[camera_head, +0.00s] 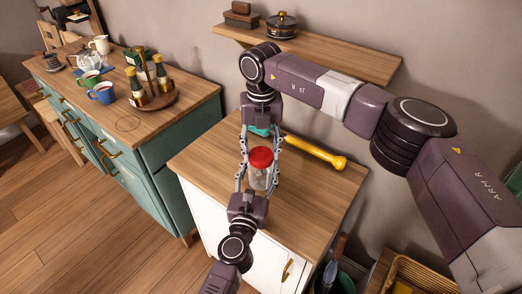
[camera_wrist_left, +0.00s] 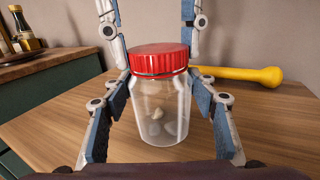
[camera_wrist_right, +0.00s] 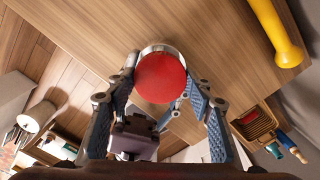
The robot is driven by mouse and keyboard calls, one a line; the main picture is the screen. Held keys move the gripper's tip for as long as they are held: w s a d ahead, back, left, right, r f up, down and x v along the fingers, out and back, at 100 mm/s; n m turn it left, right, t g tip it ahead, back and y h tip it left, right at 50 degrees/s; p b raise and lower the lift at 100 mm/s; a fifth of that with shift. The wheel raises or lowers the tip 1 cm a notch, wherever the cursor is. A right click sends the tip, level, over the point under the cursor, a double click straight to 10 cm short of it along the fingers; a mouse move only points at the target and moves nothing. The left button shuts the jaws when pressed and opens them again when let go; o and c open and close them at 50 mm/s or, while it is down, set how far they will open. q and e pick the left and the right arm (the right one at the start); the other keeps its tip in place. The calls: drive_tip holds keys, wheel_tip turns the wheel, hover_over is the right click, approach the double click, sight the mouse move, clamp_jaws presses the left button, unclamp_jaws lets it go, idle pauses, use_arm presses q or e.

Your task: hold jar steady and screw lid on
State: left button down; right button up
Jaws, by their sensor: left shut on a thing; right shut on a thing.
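The clear glass jar (camera_head: 258,181) stands upright on the wooden cabinet top, and several small pale pieces show inside it in the left wrist view (camera_wrist_left: 160,115). The red lid (camera_head: 261,158) sits on the jar's mouth; it looks level in the left wrist view (camera_wrist_left: 158,60), but I cannot tell how tight it is. My left gripper (camera_head: 257,182) comes from the front and is shut on the jar's body. My right gripper (camera_wrist_right: 160,78) reaches down from above and is shut on the red lid, one finger on each side.
A yellow stick with a knobbed end (camera_head: 318,152) lies behind the jar, and a teal thing is partly hidden behind my right gripper. A wall shelf (camera_head: 340,58) holds a lidded pot (camera_head: 282,25). A green cabinet with mugs and bottles stands left. The cabinet top's front right is clear.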

drive_tip(key=o, duration=1.4)
drive_tip(key=shift+c, duration=0.2)
drive_tip(key=shift+r, duration=0.1)
wheel_tip(320, 180, up, 12)
use_arm(q)
drive_tip(key=c, duration=0.7)
unclamp_jaws()
drive_tip(key=shift+c, duration=0.2)
drive_tip(key=shift+s, duration=0.1)
